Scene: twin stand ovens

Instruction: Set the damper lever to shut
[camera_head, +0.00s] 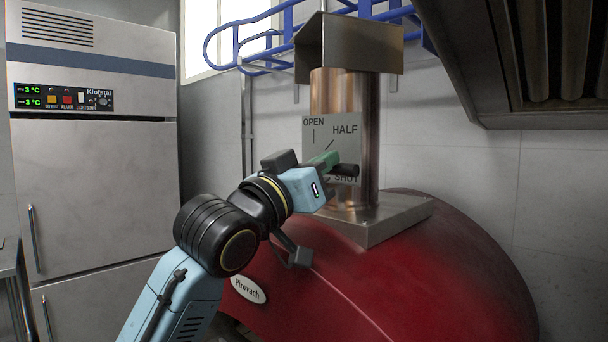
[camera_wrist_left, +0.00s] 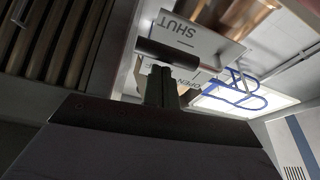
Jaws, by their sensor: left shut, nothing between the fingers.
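The damper plate (camera_head: 318,135) on the copper flue is marked OPEN, HALF and SHUT. The damper lever's black grip (camera_head: 346,169) lies almost level just above the SHUT word, partly covering the plate. In the left wrist view the black grip (camera_wrist_left: 167,53) crosses in front of the plate (camera_wrist_left: 200,42), close to the SHUT lettering. My left gripper (camera_head: 327,160) is shut and empty, its fingertips right at the grip. The fingers (camera_wrist_left: 161,85) also show against the grip in the left wrist view; I cannot tell if they touch. My right gripper is out of view.
The copper flue (camera_head: 366,98) rises from a steel base (camera_head: 385,220) on the red oven dome (camera_head: 430,270). A steel hood (camera_head: 530,60) overhangs at upper right. A blue wall rack (camera_head: 262,45) is behind. A steel fridge (camera_head: 90,170) stands at left.

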